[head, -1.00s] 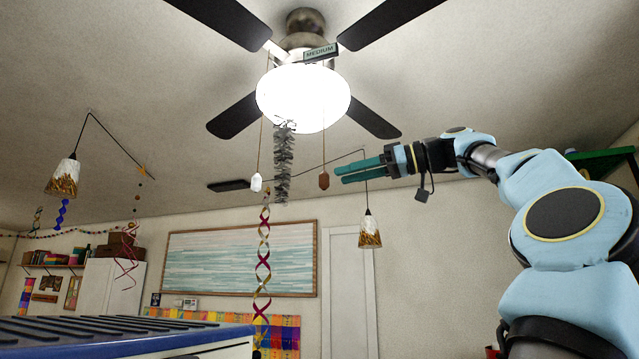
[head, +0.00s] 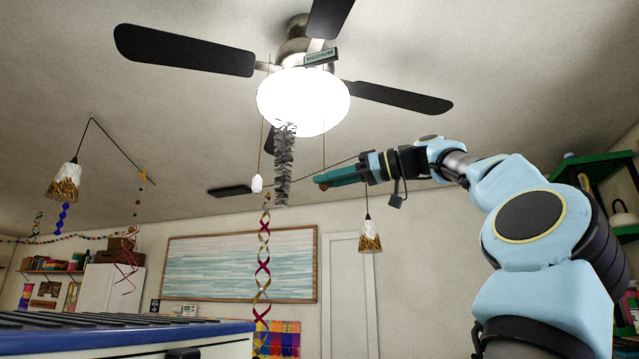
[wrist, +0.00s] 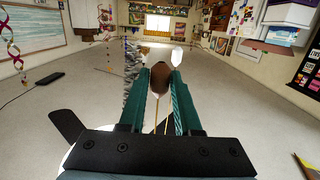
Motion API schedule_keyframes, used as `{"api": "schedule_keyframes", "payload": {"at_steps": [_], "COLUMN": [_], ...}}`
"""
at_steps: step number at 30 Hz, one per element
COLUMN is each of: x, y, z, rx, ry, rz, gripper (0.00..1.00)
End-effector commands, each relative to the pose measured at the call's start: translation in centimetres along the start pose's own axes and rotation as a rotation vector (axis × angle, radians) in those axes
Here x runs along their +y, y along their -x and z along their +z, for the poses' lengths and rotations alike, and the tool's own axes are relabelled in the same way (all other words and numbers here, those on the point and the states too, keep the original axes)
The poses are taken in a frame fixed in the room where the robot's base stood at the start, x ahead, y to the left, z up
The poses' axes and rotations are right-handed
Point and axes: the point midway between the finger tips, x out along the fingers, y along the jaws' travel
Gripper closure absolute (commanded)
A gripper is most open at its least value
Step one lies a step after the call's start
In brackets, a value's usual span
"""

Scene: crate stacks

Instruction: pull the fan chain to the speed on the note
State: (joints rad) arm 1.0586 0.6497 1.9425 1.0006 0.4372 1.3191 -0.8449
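The ceiling fan (head: 300,45) has a lit white globe (head: 303,102) and a green sign (head: 320,57) reading MEDIUM; no other note is legible. Two pull chains hang from it. The left one ends in a white pull (head: 257,184). The right one (head: 323,152) ends in a brown pull (head: 323,187), mostly hidden by my gripper (head: 326,179). In the wrist view the brown pull (wrist: 160,77) sits between the teal fingertips (wrist: 160,82), which appear to touch both its sides. The white pull (wrist: 176,56) is beyond.
A grey tinsel strand (head: 284,165) hangs between the two chains. A hanging lamp (head: 369,236) is below my gripper, and a twisted streamer (head: 263,260) hangs at the middle. A blue-edged surface (head: 120,335) is low at the left. A green shelf (head: 600,165) stands at the right.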

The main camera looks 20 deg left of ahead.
Motion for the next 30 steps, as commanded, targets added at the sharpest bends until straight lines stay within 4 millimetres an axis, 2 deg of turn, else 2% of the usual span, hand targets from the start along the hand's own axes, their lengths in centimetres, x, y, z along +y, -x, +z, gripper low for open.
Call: {"api": "schedule_keyframes", "payload": {"at_steps": [1,8,27,28,30], "x": [0.0,0.0,0.0,0.0,0.0], "y": [0.0,0.0,-0.2,-0.1,-0.1], "z": [0.0,0.0,1.9,1.8,1.7], "rx": [0.0,0.0,0.0,0.0,0.0], "ry": [0.0,0.0,0.0,0.0,0.0], "rz": [0.0,0.0,0.0,0.0,0.0], "gripper": [0.75,1.0,1.0,0.69,0.61]}}
